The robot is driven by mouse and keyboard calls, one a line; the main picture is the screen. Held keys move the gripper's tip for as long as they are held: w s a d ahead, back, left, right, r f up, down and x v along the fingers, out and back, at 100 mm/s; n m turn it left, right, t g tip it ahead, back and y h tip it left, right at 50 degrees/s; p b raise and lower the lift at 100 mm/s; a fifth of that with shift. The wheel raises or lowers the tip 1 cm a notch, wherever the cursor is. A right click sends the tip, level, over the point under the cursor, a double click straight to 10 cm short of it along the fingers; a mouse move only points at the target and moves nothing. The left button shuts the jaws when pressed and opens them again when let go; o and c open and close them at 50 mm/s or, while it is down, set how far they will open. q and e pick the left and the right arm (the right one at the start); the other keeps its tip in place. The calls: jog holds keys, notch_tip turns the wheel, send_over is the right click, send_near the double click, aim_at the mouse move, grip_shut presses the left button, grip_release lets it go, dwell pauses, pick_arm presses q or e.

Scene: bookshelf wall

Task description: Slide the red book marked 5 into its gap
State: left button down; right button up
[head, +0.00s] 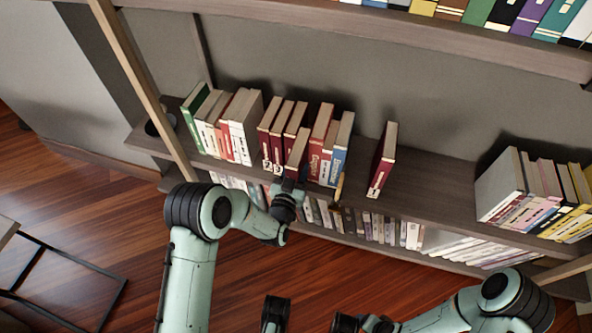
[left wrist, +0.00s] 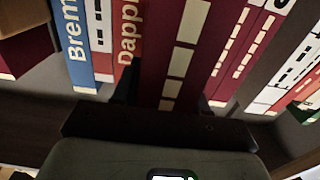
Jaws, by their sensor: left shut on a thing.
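My left gripper (head: 291,186) is shut on the red book (head: 297,149) by the lower part of its spine. The book is upright and stands out in front of the row, between a group of dark red books (head: 282,122) and a brighter red book (head: 320,132). In the left wrist view the held book's dark red spine with cream bands (left wrist: 183,62) is between the fingers. The spine's lower end and any number on it are hidden. I cannot tell how deep the book sits in the row.
A blue book (head: 343,145) ends the row on the right. Green and white books (head: 245,115) stand left. The shelf below (head: 375,228) is full of books, and another shelf (head: 480,42) is above.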

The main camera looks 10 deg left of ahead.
pick_arm(q)
jog(key=shift+w+r+b, duration=0.15)
jog(key=shift+w+b, duration=0.6)
jog(key=shift+w, duration=0.55)
pick_arm(e)
jog(key=shift+w+f, duration=0.15)
jog(key=shift+f, duration=0.5)
pick_arm(q)
jog(key=shift+f, duration=0.2)
pick_arm(e)
jog(key=shift+f, duration=0.15)
